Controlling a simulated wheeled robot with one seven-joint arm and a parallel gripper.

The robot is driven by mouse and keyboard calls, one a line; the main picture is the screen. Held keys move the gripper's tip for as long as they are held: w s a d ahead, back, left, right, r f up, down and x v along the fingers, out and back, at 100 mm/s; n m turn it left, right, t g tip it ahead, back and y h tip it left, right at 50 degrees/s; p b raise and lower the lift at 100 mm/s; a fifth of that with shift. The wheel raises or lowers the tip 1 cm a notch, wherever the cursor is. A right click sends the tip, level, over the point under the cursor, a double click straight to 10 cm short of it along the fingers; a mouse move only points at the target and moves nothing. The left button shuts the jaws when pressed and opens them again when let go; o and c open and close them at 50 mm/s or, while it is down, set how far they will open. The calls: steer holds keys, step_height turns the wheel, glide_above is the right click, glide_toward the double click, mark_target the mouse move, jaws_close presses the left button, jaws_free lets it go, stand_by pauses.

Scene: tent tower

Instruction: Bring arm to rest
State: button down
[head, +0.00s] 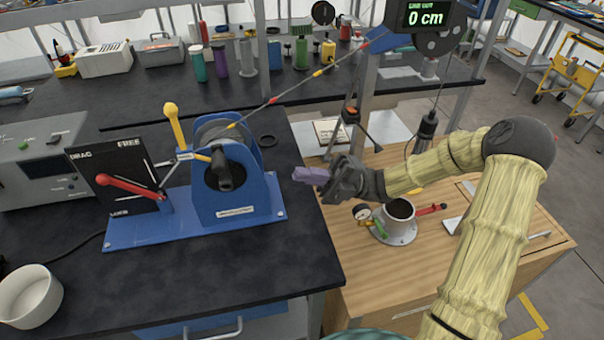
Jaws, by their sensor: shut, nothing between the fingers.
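My gripper (306,175) shows in the head view with purple fingertips at the end of my yellow-sleeved arm. It is shut and empty. It hangs in the air around the right edge of the black bench, just right of a blue winch (235,195). A gap shows between the fingertips and the winch. The arm reaches in from the lower right, with the elbow bent at the upper right.
A lever panel (108,178) with a red handle stands left of the winch. A line (305,85) runs from the winch up to a readout (427,16) showing "0 cm". A metal pot (399,222) stands on a wooden table below my forearm. A white bowl (30,297) sits lower left.

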steer(key=w+a+f+m+t+h+p, duration=0.25)
steer(key=w+m+t+h+p, duration=0.25)
steer(key=w+m+t+h, duration=0.7)
steer(key=s+d+m+t+h+p, duration=0.1)
steer(key=s+d+m+h, duration=0.15)
steer(key=d+m, duration=0.4)
steer(key=s+d+m+t+h+p, duration=0.1)
steer(key=s+d+m+h+p, duration=0.1)
steer(key=d+m+h, duration=0.45)
steer(key=s+d+r+m+g+p, duration=0.1)
steer(key=s+d+m+g, duration=0.1)
steer(key=s+m, duration=0.5)
steer(key=s+d+r+m+g+h+p, duration=0.1)
steer(key=s+d+r+m+g, duration=0.1)
steer(key=s+m, duration=0.5)
steer(key=s+g, duration=0.1)
steer(key=s, duration=0.2)
steer(key=shift+d+p, duration=0.15)
steer(key=shift+p, duration=0.2)
